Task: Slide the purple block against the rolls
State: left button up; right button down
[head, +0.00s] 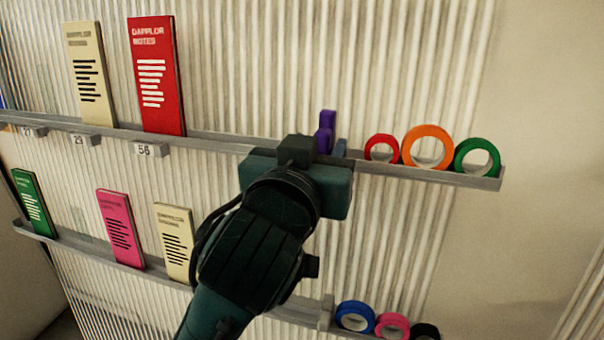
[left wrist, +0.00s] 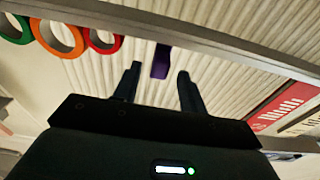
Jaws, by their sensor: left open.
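The purple block (head: 327,119) stands on the upper ledge, left of the rolls, its lower part partly hidden by my left gripper. The rolls are a red roll (head: 381,148), an orange roll (head: 428,147) and a green roll (head: 477,157), side by side on that ledge. A gap separates the block from the red roll. My left gripper (head: 325,146) is open at the ledge in front of the block. In the left wrist view the block (left wrist: 160,62) shows between the fingertips (left wrist: 159,71); contact cannot be told. My right gripper is not in view.
The upper ledge (head: 230,138) also bears a red booklet (head: 156,75) and a cream booklet (head: 90,75) at left. A lower ledge (head: 90,253) bears more booklets, with a blue roll (head: 355,316) and others at right. The ledge ends just right of the green roll.

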pick_arm(q)
jog(key=b+v, duration=0.2)
jog(key=v, duration=0.6)
jog(key=shift+s+b, duration=0.3)
jog(key=shift+s, duration=0.05)
jog(key=shift+w+a, duration=0.1)
